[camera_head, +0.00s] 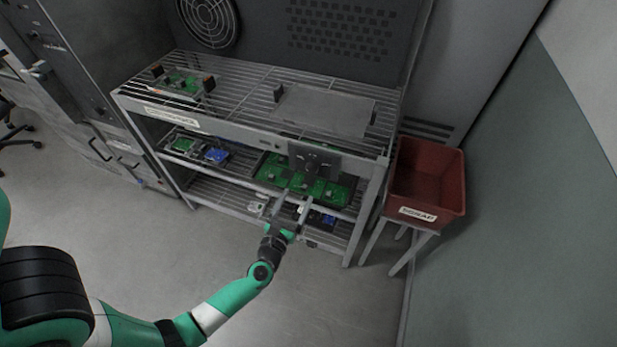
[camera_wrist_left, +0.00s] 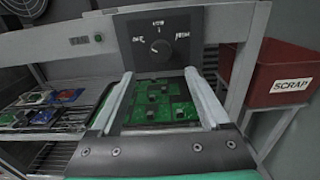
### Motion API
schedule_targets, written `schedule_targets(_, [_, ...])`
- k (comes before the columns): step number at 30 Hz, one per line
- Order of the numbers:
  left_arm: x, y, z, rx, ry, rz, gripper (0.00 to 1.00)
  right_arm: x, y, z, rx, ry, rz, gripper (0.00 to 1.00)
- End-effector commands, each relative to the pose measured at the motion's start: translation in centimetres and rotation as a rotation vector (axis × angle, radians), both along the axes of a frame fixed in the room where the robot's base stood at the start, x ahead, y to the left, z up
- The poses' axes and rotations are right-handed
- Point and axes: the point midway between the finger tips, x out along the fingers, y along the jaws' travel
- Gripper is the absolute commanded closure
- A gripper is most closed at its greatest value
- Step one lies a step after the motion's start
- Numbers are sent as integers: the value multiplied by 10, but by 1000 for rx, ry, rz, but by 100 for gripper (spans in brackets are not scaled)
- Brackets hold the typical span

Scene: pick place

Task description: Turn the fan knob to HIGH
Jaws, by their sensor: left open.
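The fan knob (camera_head: 312,163) is a small round dial on a dark panel (camera_head: 329,166) at the front of the rack, right of its middle. In the left wrist view the knob (camera_wrist_left: 159,46) shows face on, with white labels to its left, above and right; they are too blurred to read surely, and so is its pointer. My left gripper (camera_head: 296,198) is open and empty, below and in front of the knob, apart from it. In the left wrist view its two fingers (camera_wrist_left: 159,74) reach up toward the panel's lower edge. My right gripper is out of view.
The metal wire rack (camera_head: 240,128) holds green circuit boards (camera_head: 300,182) on its shelf behind the gripper. A grey plate (camera_head: 325,110) lies on the top shelf. A red SCRAP bin (camera_head: 426,176) stands on the right. The floor (camera_head: 130,230) in front is clear.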

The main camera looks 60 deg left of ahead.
Motion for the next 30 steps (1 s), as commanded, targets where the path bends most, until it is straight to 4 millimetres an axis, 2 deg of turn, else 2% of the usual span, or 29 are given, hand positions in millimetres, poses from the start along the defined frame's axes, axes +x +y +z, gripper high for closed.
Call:
schedule_targets(6, [36, 35, -1, 3, -3, 2, 20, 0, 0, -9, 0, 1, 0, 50])
schedule_targets(12, [62, 60, -1, 2, -2, 1, 20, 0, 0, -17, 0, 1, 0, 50])
schedule_targets(16, [70, 66, 0, 1, -1, -1, 20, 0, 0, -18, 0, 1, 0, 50])
schedule_targets(23, [71, 68, 0, 1, -1, -1, 20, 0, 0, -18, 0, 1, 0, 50])
schedule_targets(25, [71, 67, 0, 1, -1, -1, 27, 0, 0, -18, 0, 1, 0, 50])
schedule_targets(30, [70, 67, 0, 1, -1, -1, 58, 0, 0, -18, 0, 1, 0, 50])
